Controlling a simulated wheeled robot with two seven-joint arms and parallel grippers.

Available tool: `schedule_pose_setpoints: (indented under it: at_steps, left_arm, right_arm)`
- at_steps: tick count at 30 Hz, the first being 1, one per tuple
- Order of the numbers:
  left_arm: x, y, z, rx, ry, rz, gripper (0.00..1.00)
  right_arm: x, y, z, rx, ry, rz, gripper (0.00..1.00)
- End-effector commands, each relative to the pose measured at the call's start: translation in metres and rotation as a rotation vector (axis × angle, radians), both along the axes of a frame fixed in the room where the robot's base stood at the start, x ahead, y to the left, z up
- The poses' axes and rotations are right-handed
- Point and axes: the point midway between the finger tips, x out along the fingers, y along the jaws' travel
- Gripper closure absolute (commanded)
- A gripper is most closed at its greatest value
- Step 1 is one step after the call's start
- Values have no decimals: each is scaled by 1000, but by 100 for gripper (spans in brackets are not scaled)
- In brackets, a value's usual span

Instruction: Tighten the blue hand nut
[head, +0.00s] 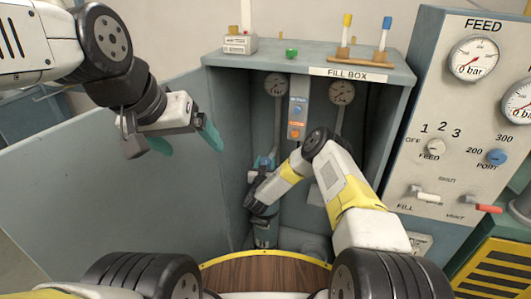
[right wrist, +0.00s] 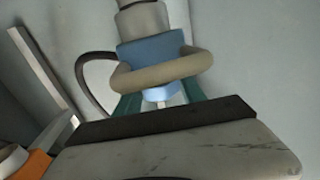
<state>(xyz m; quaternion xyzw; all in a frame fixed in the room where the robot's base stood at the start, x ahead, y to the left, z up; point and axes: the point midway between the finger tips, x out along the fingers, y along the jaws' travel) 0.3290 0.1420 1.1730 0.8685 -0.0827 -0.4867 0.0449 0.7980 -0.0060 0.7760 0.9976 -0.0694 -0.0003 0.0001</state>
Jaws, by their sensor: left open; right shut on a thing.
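The blue hand nut (right wrist: 150,47) shows in the right wrist view below a grey cylindrical fitting, with a thick beige ring (right wrist: 158,78) around its lower part. The teal fingers of my right gripper (right wrist: 160,104) stand on both sides of its pale blue lower end, shut on it. Their tips are partly hidden behind the ring. In the head view my right gripper (head: 264,163) is inside the fill box (head: 366,66), and the nut cannot be made out clearly there. My left gripper (head: 207,130) is open and empty, raised outside the box at the left.
A green knob (head: 291,53), a small white box (head: 240,44) and a wooden stand (head: 358,56) are on top. The feed panel (head: 453,128) stands at right, a large grey panel (head: 110,190) at left.

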Motion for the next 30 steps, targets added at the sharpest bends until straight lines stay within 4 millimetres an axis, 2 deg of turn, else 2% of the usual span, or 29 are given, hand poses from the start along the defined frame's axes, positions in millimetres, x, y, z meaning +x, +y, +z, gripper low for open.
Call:
schedule_pose_setpoints:
  at_steps: [15, 30]
  left_arm:
    - [0, 0, 0, 0, 0, 0, 12]
    - [0, 0, 0, 0, 0, 0, 12]
  right_arm:
    - [-1, 2, 0, 0, -2, -365, 93]
    - [0, 0, 0, 1, 0, -454, 93]
